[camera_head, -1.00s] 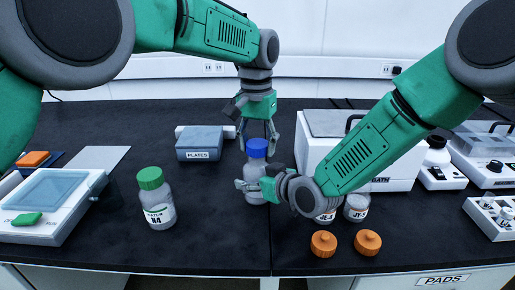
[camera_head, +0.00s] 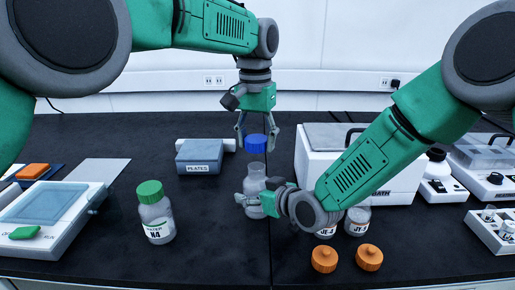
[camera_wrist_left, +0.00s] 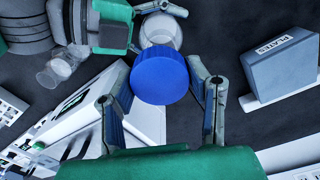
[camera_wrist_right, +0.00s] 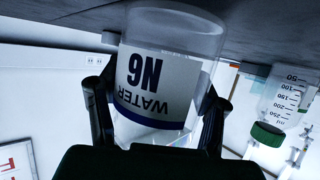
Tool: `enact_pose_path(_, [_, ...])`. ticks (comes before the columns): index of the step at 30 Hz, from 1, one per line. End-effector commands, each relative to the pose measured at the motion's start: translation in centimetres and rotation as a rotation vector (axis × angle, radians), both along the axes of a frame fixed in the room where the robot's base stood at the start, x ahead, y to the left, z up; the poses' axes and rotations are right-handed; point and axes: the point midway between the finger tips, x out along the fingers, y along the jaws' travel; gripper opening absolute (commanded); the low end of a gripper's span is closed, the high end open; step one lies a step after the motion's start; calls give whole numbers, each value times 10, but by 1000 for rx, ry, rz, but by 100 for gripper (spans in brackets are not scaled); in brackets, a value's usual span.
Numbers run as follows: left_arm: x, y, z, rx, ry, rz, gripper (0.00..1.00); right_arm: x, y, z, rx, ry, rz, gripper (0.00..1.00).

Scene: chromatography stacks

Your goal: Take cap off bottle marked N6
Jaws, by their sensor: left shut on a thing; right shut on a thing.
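The clear bottle marked N6 (camera_head: 255,181) stands upright on the black bench, its neck open. Its label, reading WATER N6, shows upside down in the right wrist view (camera_wrist_right: 158,75). My right gripper (camera_head: 254,199) is shut around the bottle's body from the right. The blue cap (camera_head: 256,144) is off the bottle, a little above its mouth. My left gripper (camera_head: 257,131) points down and is shut on the cap. In the left wrist view the cap (camera_wrist_left: 160,78) sits between the fingers, partly covering the bottle below.
A bottle marked N4 with a green cap (camera_head: 151,190) stands to the left. Two orange caps (camera_head: 324,259) (camera_head: 369,257) lie at the front right, before two jars. A PLATES box (camera_head: 200,156) is behind. Bench between N4 and N6 is clear.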

Motion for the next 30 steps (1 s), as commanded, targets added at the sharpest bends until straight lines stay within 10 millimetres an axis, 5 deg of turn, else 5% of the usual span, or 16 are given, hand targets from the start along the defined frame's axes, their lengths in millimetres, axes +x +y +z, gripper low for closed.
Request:
enact_pose_path(2, [0, 0, -1, 0, 0, 0, 9, -3, 0, -6, -6, 12, 2, 0])
enact_pose_path(3, [0, 0, -1, 0, 0, 0, 9, -3, 0, -6, -5, 11, 2, 66])
enact_pose_path(5, [0, 0, -1, 0, 0, 0, 9, -3, -1, -5, -5, 10, 2, 84])
enact_pose_path(16, [-1, -1, 0, 1, -1, 0, 9, -7, -6, 2, -1, 3, 0, 84])
enact_pose_path(30, [-1, 0, 0, 1, 0, 0, 9, -52, -44, 24, -3, 7, 1, 84])
